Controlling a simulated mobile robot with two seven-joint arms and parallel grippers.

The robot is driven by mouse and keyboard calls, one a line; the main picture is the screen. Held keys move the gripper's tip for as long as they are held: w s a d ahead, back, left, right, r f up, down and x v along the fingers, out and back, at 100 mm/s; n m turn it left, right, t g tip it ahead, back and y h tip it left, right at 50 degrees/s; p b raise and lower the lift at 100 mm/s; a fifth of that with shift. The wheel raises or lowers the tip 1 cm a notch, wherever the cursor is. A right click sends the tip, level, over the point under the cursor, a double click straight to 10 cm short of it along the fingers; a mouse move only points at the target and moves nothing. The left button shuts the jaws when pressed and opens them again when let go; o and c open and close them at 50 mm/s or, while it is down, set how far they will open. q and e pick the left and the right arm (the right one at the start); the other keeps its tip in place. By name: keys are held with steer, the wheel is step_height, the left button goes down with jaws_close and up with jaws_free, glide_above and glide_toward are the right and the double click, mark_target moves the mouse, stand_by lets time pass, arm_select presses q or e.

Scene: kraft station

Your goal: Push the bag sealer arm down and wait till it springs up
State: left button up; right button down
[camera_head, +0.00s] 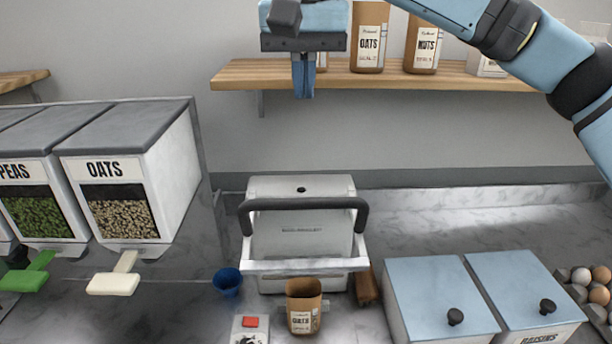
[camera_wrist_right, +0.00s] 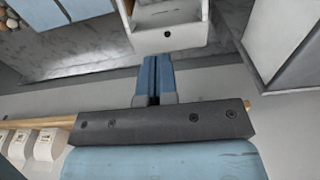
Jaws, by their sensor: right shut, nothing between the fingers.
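The bag sealer (camera_head: 303,225) is a white box on the counter with a black handle bar (camera_head: 304,203) across its front; its arm looks raised. Part of the white sealer also shows at the top of the right wrist view (camera_wrist_right: 168,28). My right gripper (camera_head: 303,92) is shut and empty, fingers pointing down, high above the sealer and apart from it. Its blue fingers show closed together in the right wrist view (camera_wrist_right: 154,62). An open brown oats bag (camera_head: 302,312) stands upright just in front of the sealer. My left gripper is not in view.
A wooden shelf (camera_head: 450,78) with brown bags is behind my right gripper. Oats (camera_head: 125,175) and peas dispensers stand at left. A blue cup (camera_head: 227,282) and a red-buttoned device (camera_head: 250,326) are near the bag. Blue-lidded bins (camera_head: 440,290) and eggs (camera_head: 592,282) are at right.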

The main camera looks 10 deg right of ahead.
step_height(320, 180, down, 13)
steer(key=s+p, duration=0.2)
steer(key=shift+a, duration=0.2)
stand_by(0.4)
steer(key=shift+f, duration=0.1)
